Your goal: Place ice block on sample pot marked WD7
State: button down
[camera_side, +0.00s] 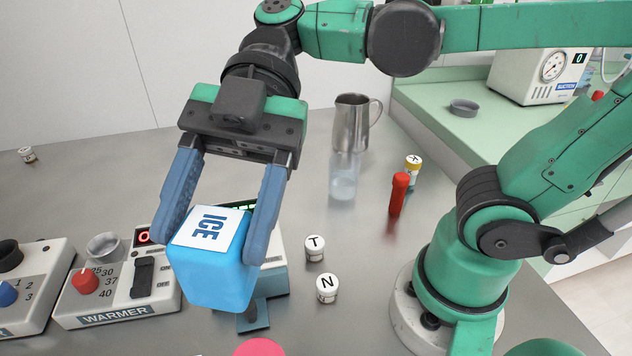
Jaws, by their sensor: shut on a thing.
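The ice block (209,273) is a blue cube with a white top label reading ICE. My gripper (212,238) is shut on it, one blue finger on each side, and it appears held above the table. No WD7 mark can be read on any pot. What lies directly behind and under the block is hidden.
A warmer (118,312) with a red knob and a cup stands left of the block, beside another dialled device (30,285). A partly hidden device (270,268) is behind the block. A metal jug (352,123), clear container (344,178) and red tube (398,194) stand behind.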

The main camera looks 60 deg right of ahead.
notch_tip(320, 180, down, 15)
jog(key=shift+r, duration=0.1)
jog(key=shift+c, duration=0.8)
grip_release()
